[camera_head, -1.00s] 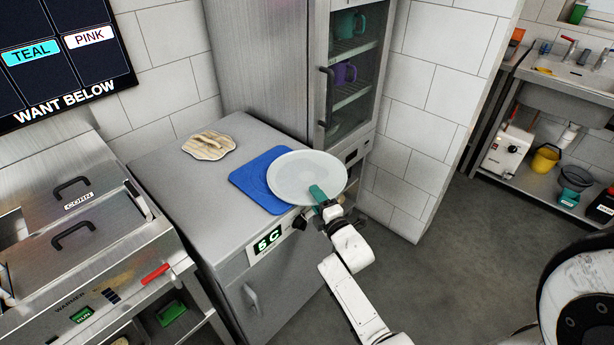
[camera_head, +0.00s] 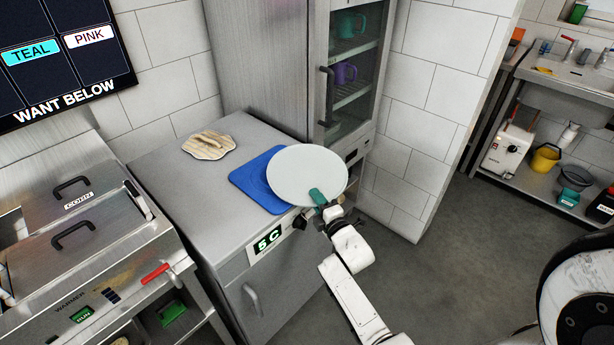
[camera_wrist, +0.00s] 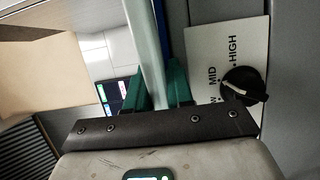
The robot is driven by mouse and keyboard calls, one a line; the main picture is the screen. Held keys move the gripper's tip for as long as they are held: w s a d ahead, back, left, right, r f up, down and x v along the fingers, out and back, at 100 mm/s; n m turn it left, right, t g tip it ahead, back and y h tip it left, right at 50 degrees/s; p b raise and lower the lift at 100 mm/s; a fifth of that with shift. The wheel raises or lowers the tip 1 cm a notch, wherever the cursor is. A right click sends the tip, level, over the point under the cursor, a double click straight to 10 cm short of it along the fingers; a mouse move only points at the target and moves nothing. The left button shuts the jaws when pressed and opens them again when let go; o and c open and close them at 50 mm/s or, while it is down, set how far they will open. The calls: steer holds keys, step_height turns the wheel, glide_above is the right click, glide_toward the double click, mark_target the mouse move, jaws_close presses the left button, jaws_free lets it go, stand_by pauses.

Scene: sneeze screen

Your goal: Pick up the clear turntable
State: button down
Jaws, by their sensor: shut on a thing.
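The turntable (camera_head: 300,172) is a round, pale, frosted disc over the blue mat (camera_head: 248,182) and the right edge of the grey counter. My gripper (camera_head: 316,197) is shut on its near rim, with the teal fingers at the rim. In the wrist view the turntable (camera_wrist: 147,45) shows edge-on as a pale strip between the teal fingers (camera_wrist: 160,88). The disc looks tilted, its far side raised. The fingers and disc hide its underside, so I cannot tell whether it touches the mat.
A striped tan pad (camera_head: 208,146) lies on the grey counter (camera_head: 170,165). A tall glass-door cabinet (camera_head: 352,75) stands close behind the disc. A control panel with a black knob (camera_wrist: 243,87) is near my fingers. Lidded warmers (camera_head: 80,225) stand left; floor at right is open.

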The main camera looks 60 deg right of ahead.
steer(key=shift+r, duration=0.3)
steer(key=shift+r, duration=0.1)
steer(key=shift+r, duration=0.2)
steer(key=r+p, duration=0.1)
steer(key=r, duration=0.2)
steer(key=shift+a, duration=0.2)
steer(key=s+a+r+b, duration=0.1)
steer(key=s+a+r, duration=0.6)
steer(key=a+r, duration=0.2)
steer(key=shift+a+r, duration=0.15)
steer(key=shift+a, duration=1.1)
steer(key=shift+s, duration=0.1)
